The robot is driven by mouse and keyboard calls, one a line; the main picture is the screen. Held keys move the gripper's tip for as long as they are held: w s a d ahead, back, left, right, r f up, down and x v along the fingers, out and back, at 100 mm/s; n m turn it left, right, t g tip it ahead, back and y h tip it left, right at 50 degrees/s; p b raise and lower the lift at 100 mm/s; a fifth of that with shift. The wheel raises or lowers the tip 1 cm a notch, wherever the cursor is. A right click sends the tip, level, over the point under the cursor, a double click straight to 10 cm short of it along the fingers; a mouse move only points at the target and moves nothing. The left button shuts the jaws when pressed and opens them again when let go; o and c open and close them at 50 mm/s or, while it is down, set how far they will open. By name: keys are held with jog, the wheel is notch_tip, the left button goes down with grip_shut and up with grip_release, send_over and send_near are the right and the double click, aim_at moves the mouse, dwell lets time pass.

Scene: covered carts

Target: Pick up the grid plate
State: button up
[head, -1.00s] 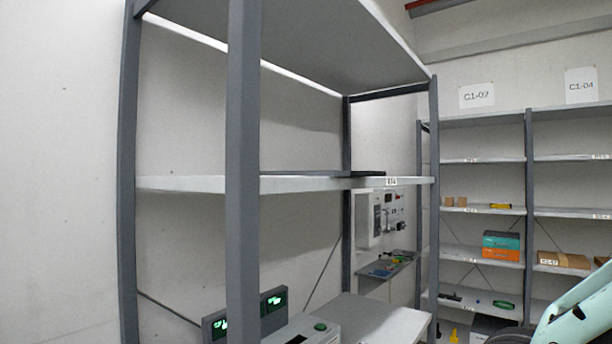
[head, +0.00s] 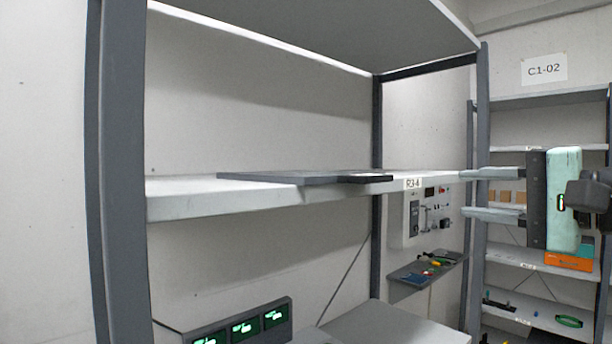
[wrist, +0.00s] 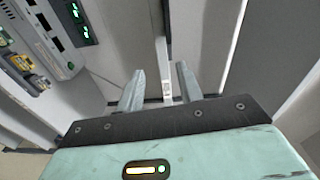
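A flat dark grey plate (head: 300,177), which looks like the grid plate, lies on the white middle shelf (head: 230,202) in the head view. Its front right part reaches the shelf's front edge; it is seen nearly edge-on, so no grid pattern shows. My gripper (head: 468,193) is at the right of the head view, its two grey fingers pointing left, apart and empty. It is to the right of the plate and not touching it. In the wrist view the open fingers (wrist: 160,90) show with nothing between them; I cannot make out the plate there.
Grey posts (head: 135,180) frame the shelf. The upper shelf (head: 370,30) hangs above with free room between. Below are a device with green displays (head: 240,325) and a lower white surface (head: 400,325). A wall panel (head: 425,215) and a rear rack (head: 540,100) stand behind.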

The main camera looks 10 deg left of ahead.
aim_at(385, 178)
jog(key=shift+g+y, duration=0.6)
jog(key=x, duration=0.3)
jog(key=r+p+x, duration=0.1)
jog(key=x, duration=0.3)
jog(key=p+x, duration=0.1)
jog(key=x, duration=0.2)
jog(key=shift+a+r, duration=0.25)
jog(key=shift+a, duration=0.25)
jog(key=shift+s+a+p+x, duration=0.15)
jog(key=shift+p+x, duration=0.4)
jog(key=shift+x, duration=0.9)
jog(key=shift+s+a+p+x, duration=0.15)
jog(key=shift+p+x, duration=0.35)
jog(key=shift+x, duration=0.95)
jog(key=shift+d, duration=0.1)
grip_shut()
